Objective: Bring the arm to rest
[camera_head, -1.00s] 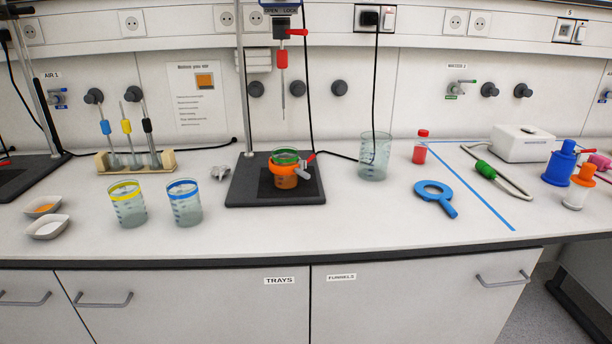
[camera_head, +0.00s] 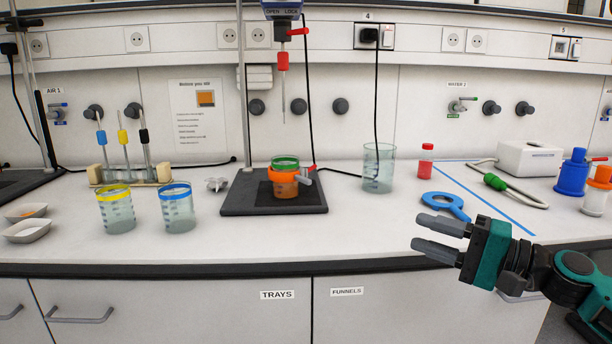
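My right gripper (camera_head: 428,235) is in the head view at the lower right, its arm coming in from the right edge. It is above the front edge of the bench, pointing left. Its two grey fingers are apart with a gap between them, and nothing shows in the gap. One finger is in front of part of the blue magnifier-shaped ring (camera_head: 452,204) on the bench. My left gripper is not in view.
An orange and green vessel (camera_head: 284,180) stands on a dark stand plate (camera_head: 240,200). Two beakers, yellow-rimmed (camera_head: 117,212) and blue-rimmed (camera_head: 178,211), stand left. A clear beaker (camera_head: 378,170) and a red-capped bottle (camera_head: 425,161) stand behind the gripper. The front middle bench is clear.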

